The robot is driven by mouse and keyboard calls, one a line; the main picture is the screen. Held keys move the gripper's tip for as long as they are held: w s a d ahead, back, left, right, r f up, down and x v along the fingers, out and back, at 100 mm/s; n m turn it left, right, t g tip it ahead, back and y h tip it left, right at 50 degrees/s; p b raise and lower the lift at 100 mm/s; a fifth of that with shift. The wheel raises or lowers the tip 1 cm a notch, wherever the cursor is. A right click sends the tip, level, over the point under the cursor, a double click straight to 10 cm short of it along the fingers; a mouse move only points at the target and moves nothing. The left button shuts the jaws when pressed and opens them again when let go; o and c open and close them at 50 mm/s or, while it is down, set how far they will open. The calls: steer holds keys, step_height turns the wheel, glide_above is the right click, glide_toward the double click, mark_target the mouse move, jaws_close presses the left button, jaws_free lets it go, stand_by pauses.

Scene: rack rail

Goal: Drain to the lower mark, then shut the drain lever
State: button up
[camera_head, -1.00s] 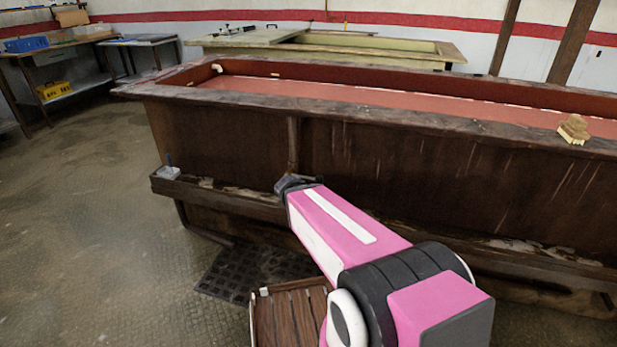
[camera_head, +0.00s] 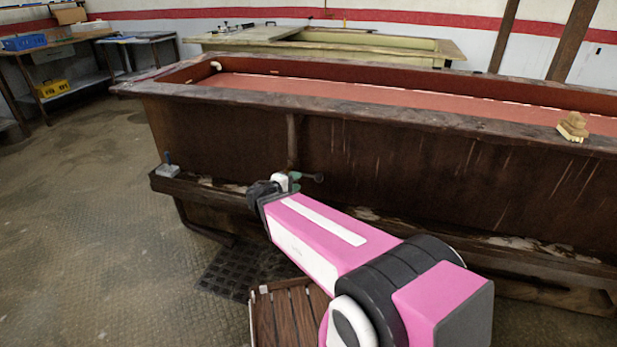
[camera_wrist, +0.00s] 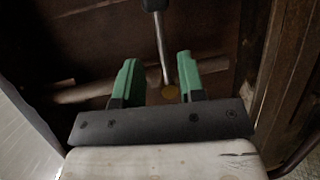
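The long dark wooden tank (camera_head: 400,165) holds reddish liquid (camera_head: 350,94) well below its rim; I cannot make out a lower mark. The drain lever appears in the wrist view as a thin metal rod (camera_wrist: 161,45) with a black end at the top and a yellowish round piece near its lower end. In the head view, a dark handle end (camera_head: 313,178) shows at the tank's front. My gripper (camera_wrist: 156,72) has two green fingers standing apart, with the rod between them, closer to the right finger. I cannot tell whether they touch. My arm partly hides this spot in the head view.
A scrub brush (camera_head: 573,127) sits on the tank's right rim. A ledge (camera_head: 215,190) runs along the tank's front, with a small grey block (camera_head: 168,170) on it. A slatted wooden stool (camera_head: 285,320) and a dark floor grate (camera_head: 235,272) lie near my arm. Floor at left is clear.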

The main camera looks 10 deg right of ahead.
mark_target(308, 176)
steer(key=shift+x, duration=3.95)
jaws_close()
